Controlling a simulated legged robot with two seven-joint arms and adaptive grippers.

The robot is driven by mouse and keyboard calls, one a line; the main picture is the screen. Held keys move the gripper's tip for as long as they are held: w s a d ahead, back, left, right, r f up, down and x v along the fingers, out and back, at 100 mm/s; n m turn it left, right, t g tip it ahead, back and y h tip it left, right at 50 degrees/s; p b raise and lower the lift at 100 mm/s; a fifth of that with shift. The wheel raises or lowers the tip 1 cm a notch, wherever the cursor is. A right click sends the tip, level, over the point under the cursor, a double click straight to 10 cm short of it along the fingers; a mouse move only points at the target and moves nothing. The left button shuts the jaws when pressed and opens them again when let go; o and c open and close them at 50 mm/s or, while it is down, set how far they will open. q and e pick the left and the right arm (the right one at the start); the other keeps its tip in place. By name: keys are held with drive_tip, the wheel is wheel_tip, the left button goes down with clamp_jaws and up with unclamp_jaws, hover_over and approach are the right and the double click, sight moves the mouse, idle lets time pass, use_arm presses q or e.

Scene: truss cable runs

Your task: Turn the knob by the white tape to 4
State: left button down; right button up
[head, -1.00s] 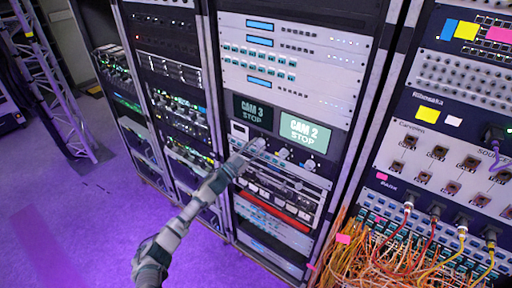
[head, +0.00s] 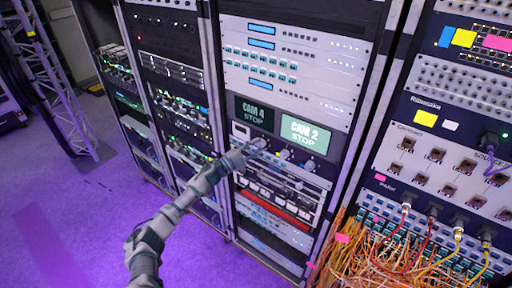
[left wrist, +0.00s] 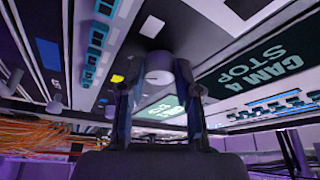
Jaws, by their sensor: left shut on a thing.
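My left gripper (head: 254,147) reaches the control panel below two small screens in the head view. In the left wrist view its two fingers (left wrist: 158,92) are shut on a round, pale-faced knob (left wrist: 158,77). The fingers hide most of this knob in the head view. The left screen (head: 254,113) reads CAM 4 STOP; it also shows in the left wrist view (left wrist: 256,66). The right screen (head: 304,132) reads CAM 2 STOP. My right gripper is not in view.
More knobs (head: 284,154) sit to the right on the same panel. A white-framed module (head: 240,130) is just left of the gripper. A fader panel (head: 272,184) lies below. Orange and yellow cables (head: 385,255) bunch at the lower right. The purple floor at left is open.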

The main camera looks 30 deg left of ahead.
use_arm(q)
drive_tip(key=shift+f, duration=0.3)
drive_tip(key=c, duration=1.1)
unclamp_jaws()
drive_tip(key=o, duration=0.3)
drive_tip(key=shift+w, duration=0.15)
drive_tip(key=shift+r, duration=0.1)
drive_tip(key=v, duration=1.2)
drive_tip(key=shift+a, duration=0.15)
